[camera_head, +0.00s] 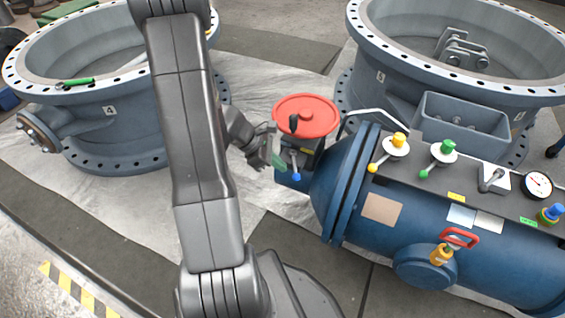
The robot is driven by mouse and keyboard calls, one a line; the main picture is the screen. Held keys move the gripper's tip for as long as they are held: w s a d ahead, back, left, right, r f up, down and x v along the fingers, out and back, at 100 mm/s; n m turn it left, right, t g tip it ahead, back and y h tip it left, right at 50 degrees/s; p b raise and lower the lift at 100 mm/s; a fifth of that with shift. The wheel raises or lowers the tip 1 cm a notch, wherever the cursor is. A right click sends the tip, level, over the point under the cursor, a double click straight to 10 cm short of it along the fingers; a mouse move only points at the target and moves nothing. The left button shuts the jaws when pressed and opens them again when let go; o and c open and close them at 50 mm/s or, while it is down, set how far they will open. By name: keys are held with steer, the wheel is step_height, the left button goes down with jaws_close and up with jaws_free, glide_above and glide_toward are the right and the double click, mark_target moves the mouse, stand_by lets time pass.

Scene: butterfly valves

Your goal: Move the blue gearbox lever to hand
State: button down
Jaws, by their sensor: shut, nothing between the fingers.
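The blue gearbox lever (296,176) is a small lever with a blue knob on the side of the gearbox (312,160), below the red handwheel (306,115). The gearbox sits at the left end of the blue cylinder (400,215). My gripper (277,160) is just left of the lever, close to the gearbox's left side. Its fingers are shut with nothing visible between them. I cannot tell whether they touch the lever. A small green piece shows by the fingertips.
Yellow (397,143) and green (445,150) knobbed levers and a gauge (537,184) stand on the cylinder's top panel. Large grey flanged valve bodies stand at back left (115,125) and back right (400,80). An open grey box (463,120) is behind.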

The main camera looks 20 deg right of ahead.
steer(key=a+p+v, duration=0.1)
steer(key=p+v, duration=0.3)
steer(key=v, duration=0.7)
steer(key=shift+a+f, duration=0.2)
steer(key=shift+a, duration=0.05)
steer(key=shift+w, duration=0.1)
steer(key=d+r+b+x, duration=0.1)
steer(key=b+x, duration=0.4)
steer(key=x, duration=0.8)
steer(key=shift+d+r, duration=0.3)
steer(key=shift+d, duration=0.45)
